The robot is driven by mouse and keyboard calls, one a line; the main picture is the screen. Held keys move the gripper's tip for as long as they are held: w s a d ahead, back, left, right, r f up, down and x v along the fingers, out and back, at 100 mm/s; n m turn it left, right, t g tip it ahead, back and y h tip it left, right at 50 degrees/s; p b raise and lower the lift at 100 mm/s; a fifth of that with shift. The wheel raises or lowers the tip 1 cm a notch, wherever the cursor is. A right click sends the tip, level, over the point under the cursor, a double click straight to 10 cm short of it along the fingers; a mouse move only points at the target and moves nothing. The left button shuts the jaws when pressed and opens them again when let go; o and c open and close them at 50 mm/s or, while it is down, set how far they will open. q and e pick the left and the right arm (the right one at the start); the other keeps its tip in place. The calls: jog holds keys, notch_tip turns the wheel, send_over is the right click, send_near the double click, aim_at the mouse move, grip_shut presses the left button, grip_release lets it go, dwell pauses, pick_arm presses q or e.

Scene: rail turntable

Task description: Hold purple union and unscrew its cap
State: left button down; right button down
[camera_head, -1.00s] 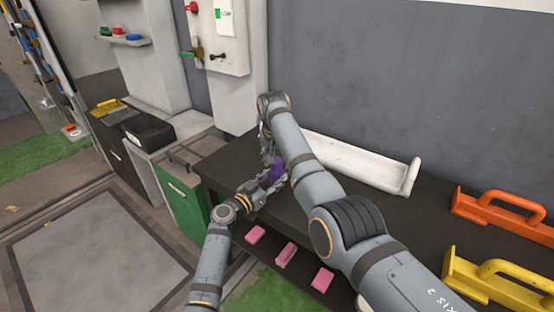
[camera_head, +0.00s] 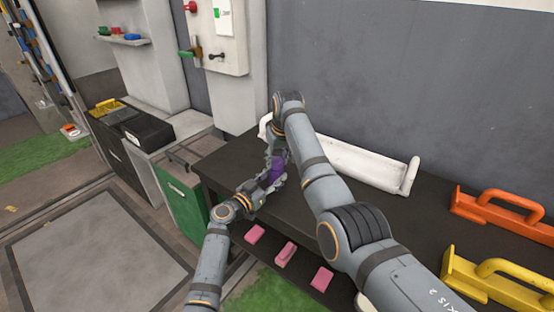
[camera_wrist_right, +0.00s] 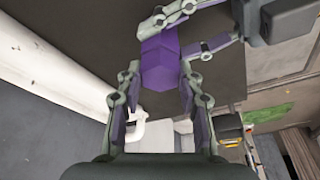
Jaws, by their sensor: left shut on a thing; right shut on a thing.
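The purple union (camera_head: 270,174) is held above the dark bench, between my two grippers. It also shows in the right wrist view (camera_wrist_right: 160,64) as a faceted purple body. My left gripper (camera_head: 262,184) is shut on it from the lower left. In the right wrist view, the left gripper's fingers reach in from the upper right. My right gripper (camera_wrist_right: 160,84) is shut on the union's near end, with one finger on each side. The cap cannot be told apart from the body, as both look purple and the fingers cover part of them.
A white tray-like part (camera_head: 365,169) lies at the back of the dark bench (camera_head: 415,220). Orange (camera_head: 505,210) and yellow (camera_head: 500,285) handled pieces are at the right. Several pink blocks (camera_head: 285,253) lie on a lower shelf. A green cabinet (camera_head: 183,205) stands left of the bench.

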jog(key=n, duration=0.2)
jog(key=shift+d+n+y, duration=0.1)
jog(key=shift+n+y, duration=0.2)
jog(key=shift+y, duration=0.1)
jog(key=n+g, duration=0.1)
jog(key=n, duration=0.2)
jog(key=shift+w+y, duration=0.1)
jog(key=shift+y, duration=0.2)
jog(key=c, duration=0.8)
grip_release()
jog(key=shift+o, duration=0.6)
jog(key=shift+r, duration=0.1)
jog(key=shift+r, duration=1.9)
